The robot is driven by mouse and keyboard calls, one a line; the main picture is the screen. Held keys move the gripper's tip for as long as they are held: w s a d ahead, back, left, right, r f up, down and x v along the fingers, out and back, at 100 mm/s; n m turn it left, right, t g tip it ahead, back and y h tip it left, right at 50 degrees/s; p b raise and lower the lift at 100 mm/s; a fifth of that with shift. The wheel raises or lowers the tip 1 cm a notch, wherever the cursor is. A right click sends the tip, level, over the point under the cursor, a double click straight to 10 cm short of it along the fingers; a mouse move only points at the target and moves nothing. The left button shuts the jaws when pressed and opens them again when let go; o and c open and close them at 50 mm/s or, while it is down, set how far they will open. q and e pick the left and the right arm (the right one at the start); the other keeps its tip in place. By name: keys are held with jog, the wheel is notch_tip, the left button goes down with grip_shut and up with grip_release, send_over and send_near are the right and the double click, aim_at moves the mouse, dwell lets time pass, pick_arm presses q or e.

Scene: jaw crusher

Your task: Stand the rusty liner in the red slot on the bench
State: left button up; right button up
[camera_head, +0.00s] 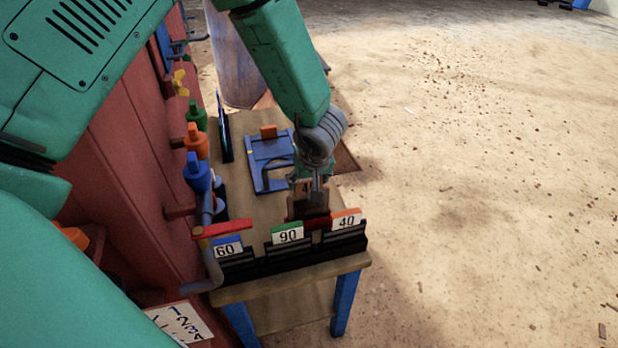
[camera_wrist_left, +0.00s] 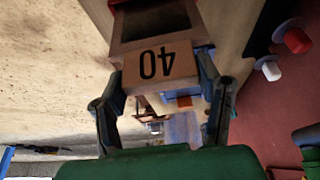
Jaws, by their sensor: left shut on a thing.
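My left gripper (camera_head: 311,178) reaches down over the bench (camera_head: 262,292) from above. It is shut on the rusty liner (camera_head: 306,205), a brown block with a dark lower part. A tan face marked 40 shows upside down on the liner in the left wrist view (camera_wrist_left: 160,68), between the two fingers. The liner is roughly upright, just behind the front holders. A dark red piece (camera_head: 318,222) shows at its lower end; I cannot tell whether the liner is inside a slot there or above it. My right gripper is not in view.
Black holders at the front edge carry a blue 60 plate (camera_head: 228,246), a green 90 plate (camera_head: 287,233) and an orange 40 plate (camera_head: 346,220). A blue frame (camera_head: 268,160) lies farther back. A red machine wall with coloured knobs (camera_head: 197,172) stands left. Sandy ground lies right.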

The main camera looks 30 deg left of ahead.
pick_arm(q)
jog(key=shift+f+b, duration=0.5)
jog(key=shift+f, duration=0.7)
jog(key=o, duration=1.8)
jog(key=shift+c, duration=0.2)
jog(key=v, duration=1.2)
